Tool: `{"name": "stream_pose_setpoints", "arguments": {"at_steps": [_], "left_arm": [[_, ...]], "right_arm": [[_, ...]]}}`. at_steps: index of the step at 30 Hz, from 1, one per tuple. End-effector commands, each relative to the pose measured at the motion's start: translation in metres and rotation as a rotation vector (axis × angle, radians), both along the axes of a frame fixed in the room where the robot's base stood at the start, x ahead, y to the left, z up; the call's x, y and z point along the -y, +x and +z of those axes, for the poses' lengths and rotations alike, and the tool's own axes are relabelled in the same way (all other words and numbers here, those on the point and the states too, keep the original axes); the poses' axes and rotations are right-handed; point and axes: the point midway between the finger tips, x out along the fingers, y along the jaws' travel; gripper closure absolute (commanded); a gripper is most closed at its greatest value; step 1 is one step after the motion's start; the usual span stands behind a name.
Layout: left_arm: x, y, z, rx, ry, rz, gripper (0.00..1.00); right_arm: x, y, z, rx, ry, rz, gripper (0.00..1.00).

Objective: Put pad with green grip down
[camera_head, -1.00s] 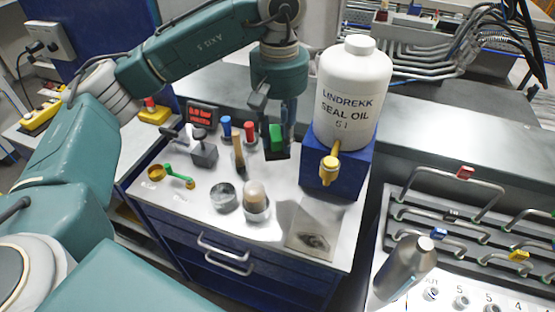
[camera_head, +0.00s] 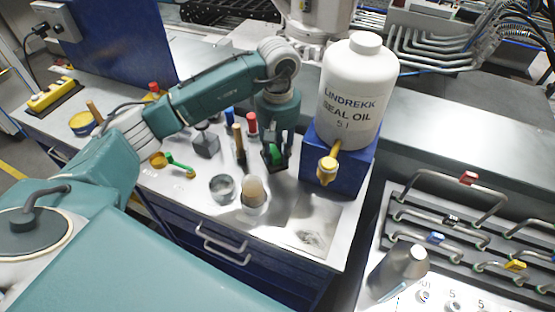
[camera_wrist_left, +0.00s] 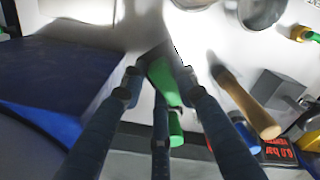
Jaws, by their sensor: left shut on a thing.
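The pad with the green grip (camera_head: 274,155) is upright on the far part of the cart top, left of the blue oil stand. My left gripper (camera_head: 275,148) comes down from above and is shut on the green grip. In the left wrist view the green grip (camera_wrist_left: 162,80) sits between the fingers. The dark pad is mostly hidden below it, and I cannot tell whether it touches the surface. My right gripper is in neither view.
A white oil bottle (camera_head: 355,90) stands on a blue stand (camera_head: 345,172) with a yellow tap. Red-, blue- and wooden-handled tools (camera_head: 240,138) stand close left. A metal bowl (camera_head: 222,188) and cup (camera_head: 254,196) are nearer. A stained sheet (camera_head: 312,232) lies front right.

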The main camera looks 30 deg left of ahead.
Motion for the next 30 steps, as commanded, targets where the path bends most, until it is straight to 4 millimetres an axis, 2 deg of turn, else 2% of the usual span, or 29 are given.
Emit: {"name": "stream_pose_setpoints", "arguments": {"at_steps": [5,13,25,26,27,28,30], "left_arm": [[0.000,0.000,-0.011,0.000,0.000,-0.001,0.91],[0.000,-0.001,-0.047,-0.002,-0.001,-0.001,0.91],[0.000,0.000,-0.054,0.001,0.000,-0.001,0.91],[0.000,0.000,-0.053,0.001,0.000,-0.001,0.67],[0.000,0.000,-0.052,0.001,0.000,-0.001,0.59],[0.000,0.000,-0.053,0.001,0.001,-0.001,0.53],[0.000,0.000,-0.053,0.001,0.001,-0.001,0.52]], "right_arm": [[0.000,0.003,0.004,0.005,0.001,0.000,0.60],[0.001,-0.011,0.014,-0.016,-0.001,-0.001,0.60],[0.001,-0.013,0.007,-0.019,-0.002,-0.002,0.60],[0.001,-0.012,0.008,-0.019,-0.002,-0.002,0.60],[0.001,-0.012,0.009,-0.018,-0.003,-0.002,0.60],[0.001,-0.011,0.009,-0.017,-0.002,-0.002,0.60],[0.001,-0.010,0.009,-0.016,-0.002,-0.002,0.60]]}}
